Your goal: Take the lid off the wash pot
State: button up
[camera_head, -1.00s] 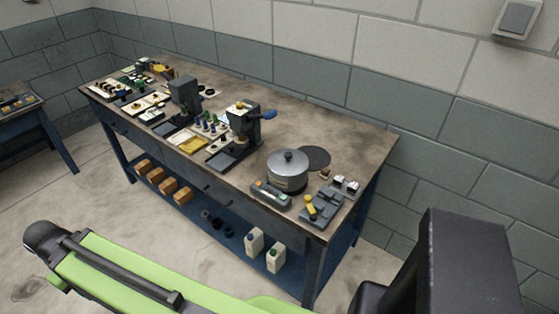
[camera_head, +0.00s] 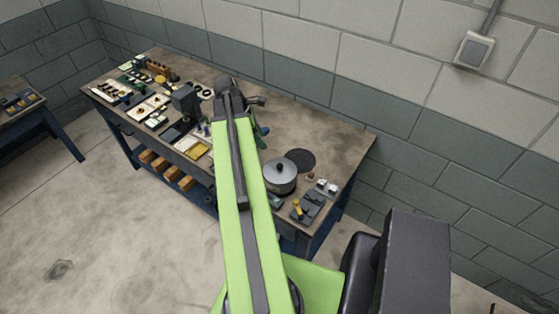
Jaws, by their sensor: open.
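The wash pot (camera_head: 281,186) is a round grey metal pot near the right end of the workbench. Its lid (camera_head: 281,170) sits on top, with a dark knob in the middle. A flat dark round disc (camera_head: 301,160) lies on the bench just behind and to the right of the pot. My green arm (camera_head: 242,190) rises through the middle of the picture, passing just left of the pot. Its dark far end is over the bench. I cannot make out my gripper's fingers; the arm hides part of the bench.
The workbench (camera_head: 336,150) stands along the block wall. Small tools (camera_head: 305,208) lie right of the pot. A dark press (camera_head: 185,100) and trays of small parts fill the left side. Wooden blocks (camera_head: 170,172) rest on the lower shelf. The floor at left is clear.

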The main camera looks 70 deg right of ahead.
aim_at(279, 165)
jog(key=b+x, duration=1.6)
jog(key=x, duration=0.2)
jog(key=shift+w+b, duration=0.1)
jog(key=shift+b, duration=0.2)
jog(key=shift+r, duration=0.25)
grip_shut()
